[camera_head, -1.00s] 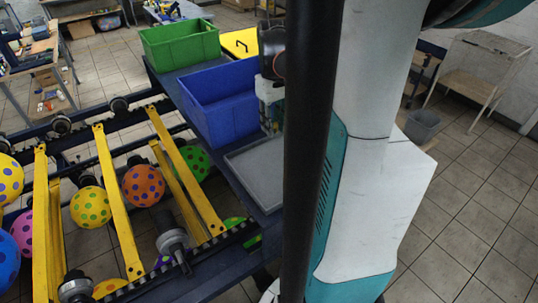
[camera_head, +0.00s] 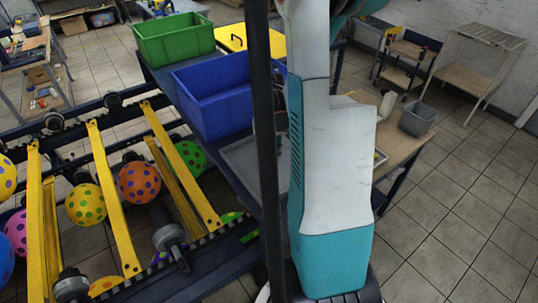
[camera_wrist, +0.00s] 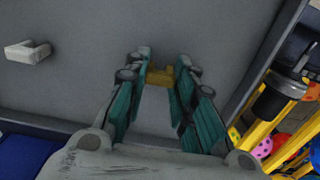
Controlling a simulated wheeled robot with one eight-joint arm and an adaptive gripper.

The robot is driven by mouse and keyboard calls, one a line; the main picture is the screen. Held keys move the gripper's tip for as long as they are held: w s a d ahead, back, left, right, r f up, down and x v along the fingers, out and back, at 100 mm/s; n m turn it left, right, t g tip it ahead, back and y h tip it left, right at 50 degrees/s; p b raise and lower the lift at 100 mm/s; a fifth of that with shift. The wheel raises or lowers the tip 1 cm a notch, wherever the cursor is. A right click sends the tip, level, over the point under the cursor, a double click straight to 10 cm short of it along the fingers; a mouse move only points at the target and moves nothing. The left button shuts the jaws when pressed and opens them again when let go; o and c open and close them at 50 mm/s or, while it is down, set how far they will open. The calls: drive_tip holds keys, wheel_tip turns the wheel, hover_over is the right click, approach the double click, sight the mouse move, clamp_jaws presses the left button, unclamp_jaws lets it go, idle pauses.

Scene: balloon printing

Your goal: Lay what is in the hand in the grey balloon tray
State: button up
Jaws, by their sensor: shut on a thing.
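In the wrist view, my gripper (camera_wrist: 160,76) is shut on a small yellow-brown piece (camera_wrist: 159,77), held between its two teal fingertips. The piece is partly hidden by the fingers. The grey tray (camera_wrist: 205,25) fills most of that view behind the piece; whether the piece touches it I cannot tell. In the head view, part of the grey tray (camera_head: 240,155) shows on the dark table beside the blue bin. My arm and a black post hide the rest of it, and my gripper is hidden there.
A small white block-like thing (camera_wrist: 27,51) is at the left of the wrist view. The blue bin (camera_head: 215,98) and green bin (camera_head: 173,38) stand behind the tray. Left of the table is a yellow-barred rack (camera_head: 110,200) with several dotted balloons. A grey bucket (camera_head: 417,119) is at right.

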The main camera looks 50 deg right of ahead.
drive_tip(key=shift+a, duration=0.1)
drive_tip(key=shift+f, duration=0.15)
drive_tip(key=o, duration=0.9)
drive_tip(key=shift+o, duration=0.2)
wheel_tip(320, 180, up, 12)
drive_tip(key=p, duration=0.1)
